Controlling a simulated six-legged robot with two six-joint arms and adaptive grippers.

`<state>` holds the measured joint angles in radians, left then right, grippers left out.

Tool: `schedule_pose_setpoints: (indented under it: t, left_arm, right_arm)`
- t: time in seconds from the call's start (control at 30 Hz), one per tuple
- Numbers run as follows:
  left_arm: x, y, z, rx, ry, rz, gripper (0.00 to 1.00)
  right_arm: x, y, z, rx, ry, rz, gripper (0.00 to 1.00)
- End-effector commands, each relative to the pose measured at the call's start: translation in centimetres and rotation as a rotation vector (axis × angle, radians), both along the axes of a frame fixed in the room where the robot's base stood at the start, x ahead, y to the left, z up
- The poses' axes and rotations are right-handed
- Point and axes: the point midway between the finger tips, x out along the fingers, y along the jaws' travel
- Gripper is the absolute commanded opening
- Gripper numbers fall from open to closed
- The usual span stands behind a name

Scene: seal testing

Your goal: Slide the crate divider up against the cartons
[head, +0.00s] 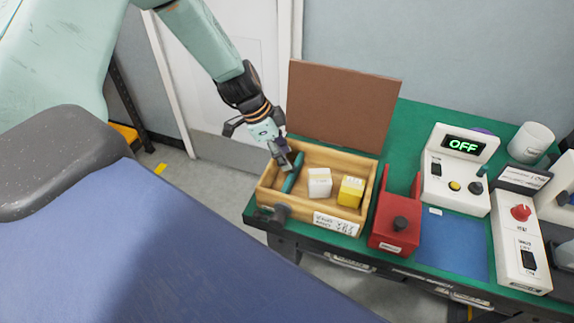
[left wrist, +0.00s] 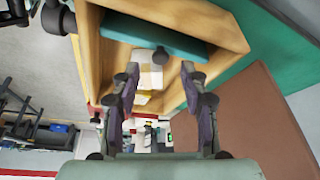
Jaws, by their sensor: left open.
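The wooden crate (head: 357,222) stands on the green-topped bench. Its teal divider (head: 295,174) stands across the left part, apart from the white carton (head: 319,183). The yellow carton (head: 351,192) is right of the white one. In the left wrist view the divider (left wrist: 140,33) has a dark knob (left wrist: 160,55), with the white carton (left wrist: 148,70) and yellow carton (left wrist: 142,98) beyond. My left gripper (head: 284,158) is open above the divider. In the left wrist view its fingertips (left wrist: 160,72) lie on either side of the knob; contact cannot be told. My right gripper is not in view.
A brown panel (head: 340,103) stands upright behind the crate. A red fixture (head: 395,221) with a black knob is close on its right. Further right are a white tester reading OFF (head: 457,178), a blue mat (head: 453,245) and a white switch box (head: 521,240).

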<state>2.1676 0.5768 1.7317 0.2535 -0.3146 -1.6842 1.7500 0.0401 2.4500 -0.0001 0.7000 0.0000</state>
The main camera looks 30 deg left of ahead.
Motion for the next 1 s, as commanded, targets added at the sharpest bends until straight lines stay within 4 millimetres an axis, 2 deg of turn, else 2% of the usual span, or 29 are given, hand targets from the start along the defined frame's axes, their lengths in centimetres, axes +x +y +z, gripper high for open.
schedule_pose_setpoints:
  t: [0.03,0.23,0.67,1.0]
  left_arm:
    - [0.1,-0.2,-1.1,0.001,0.002,0.000,0.44]
    - [0.6,-0.7,-2.6,0.001,0.001,0.000,0.44]
    - [0.7,-0.8,-3.0,0.000,0.000,0.000,0.44]
    - [0.7,-0.8,-3.0,0.000,0.000,0.000,0.15]
  right_arm:
    - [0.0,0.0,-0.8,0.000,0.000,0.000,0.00]
    - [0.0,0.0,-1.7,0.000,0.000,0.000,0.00]
    - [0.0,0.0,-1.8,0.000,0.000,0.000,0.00]
    - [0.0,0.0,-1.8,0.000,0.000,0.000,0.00]
